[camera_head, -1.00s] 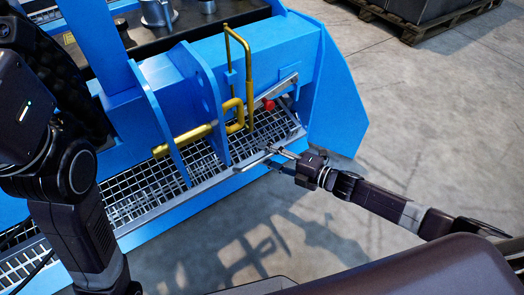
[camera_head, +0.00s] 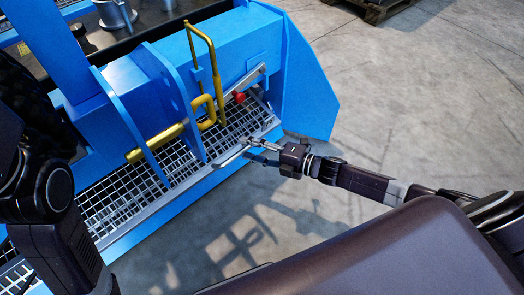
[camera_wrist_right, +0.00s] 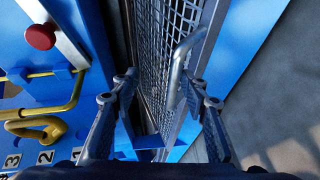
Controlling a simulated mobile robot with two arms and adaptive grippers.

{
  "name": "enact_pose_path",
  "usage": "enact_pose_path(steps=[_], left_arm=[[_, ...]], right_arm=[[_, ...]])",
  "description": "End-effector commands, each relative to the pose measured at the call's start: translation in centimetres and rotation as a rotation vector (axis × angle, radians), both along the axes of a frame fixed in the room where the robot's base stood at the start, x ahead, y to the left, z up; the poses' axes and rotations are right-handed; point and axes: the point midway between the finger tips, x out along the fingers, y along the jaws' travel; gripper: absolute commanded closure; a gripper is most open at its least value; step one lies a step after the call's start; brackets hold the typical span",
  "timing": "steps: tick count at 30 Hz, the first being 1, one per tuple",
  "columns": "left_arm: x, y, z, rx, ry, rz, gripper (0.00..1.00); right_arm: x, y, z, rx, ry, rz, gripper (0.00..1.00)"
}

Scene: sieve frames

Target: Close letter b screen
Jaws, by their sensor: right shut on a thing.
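The mesh screen (camera_head: 130,190) is a long grey wire grid in a metal frame, set along the front of the blue machine. It lies sloped, and its near edge carries a bent grey metal handle (camera_head: 232,155). The handle also shows in the right wrist view (camera_wrist_right: 177,75). No letter b can be read. My right gripper (camera_head: 255,147) is at the screen's right part, its fingers on either side of the handle and shut on it. In the right wrist view the fingertips (camera_wrist_right: 163,90) frame the handle. My left gripper is out of view; only my left arm shows.
A yellow bent rod (camera_head: 208,100) and a red knob (camera_head: 239,97) sit on the blue machine (camera_head: 240,45) behind the screen. Number labels (camera_wrist_right: 45,157) show in the right wrist view. Concrete floor (camera_head: 400,120) is clear at the right; a pallet (camera_head: 372,10) stands far back.

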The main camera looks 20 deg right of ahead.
Motion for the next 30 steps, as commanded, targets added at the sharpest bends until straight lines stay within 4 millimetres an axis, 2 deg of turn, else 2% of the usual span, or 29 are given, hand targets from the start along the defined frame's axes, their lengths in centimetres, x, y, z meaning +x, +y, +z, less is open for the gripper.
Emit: enact_pose_path(steps=[1,12,18,30], left_arm=[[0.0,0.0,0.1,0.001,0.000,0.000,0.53],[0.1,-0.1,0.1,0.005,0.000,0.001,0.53],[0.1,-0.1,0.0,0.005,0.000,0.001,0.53],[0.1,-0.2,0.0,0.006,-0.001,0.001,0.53]], right_arm=[[0.1,-0.4,1.3,0.010,-0.019,0.001,0.71],[-5.4,-5.1,1.5,0.001,-0.001,0.001,0.71],[-7.4,-6.9,1.8,0.000,0.003,0.000,0.71],[-8.3,-7.7,2.0,0.000,0.003,0.001,0.71]])
